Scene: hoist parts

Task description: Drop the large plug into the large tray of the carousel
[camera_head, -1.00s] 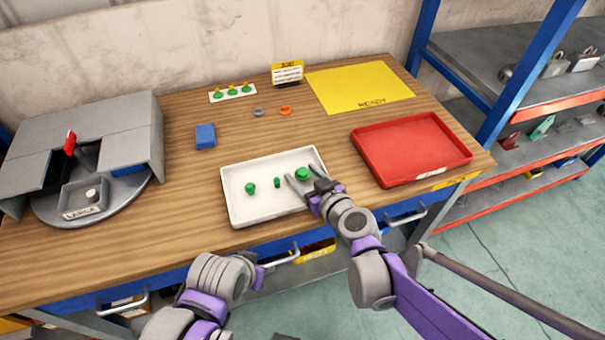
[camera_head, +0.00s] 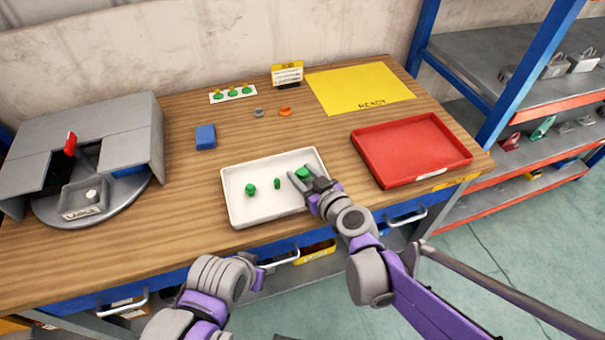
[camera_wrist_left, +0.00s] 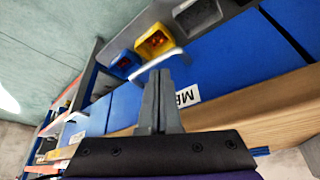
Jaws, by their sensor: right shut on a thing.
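The large green plug (camera_head: 302,173) is at the right end of the white tray (camera_head: 235,212). My right gripper (camera_head: 302,176) is shut on it, and its fingers partly hide it. The carousel (camera_head: 50,212) is a grey turntable under a grey cover at the left of the bench. Its large tray (camera_head: 80,204), labelled LARGE, faces the front and has a small whitish knob in it. My left gripper (camera_wrist_left: 160,102) is shut and empty in the left wrist view, low by the bench front.
Two smaller green plugs (camera_head: 250,189) (camera_head: 277,183) lie in the white tray. A blue block (camera_head: 205,136), a red tray (camera_head: 412,178) and a yellow READY mat (camera_head: 360,86) are on the bench. Bare wood lies between the white tray and the carousel.

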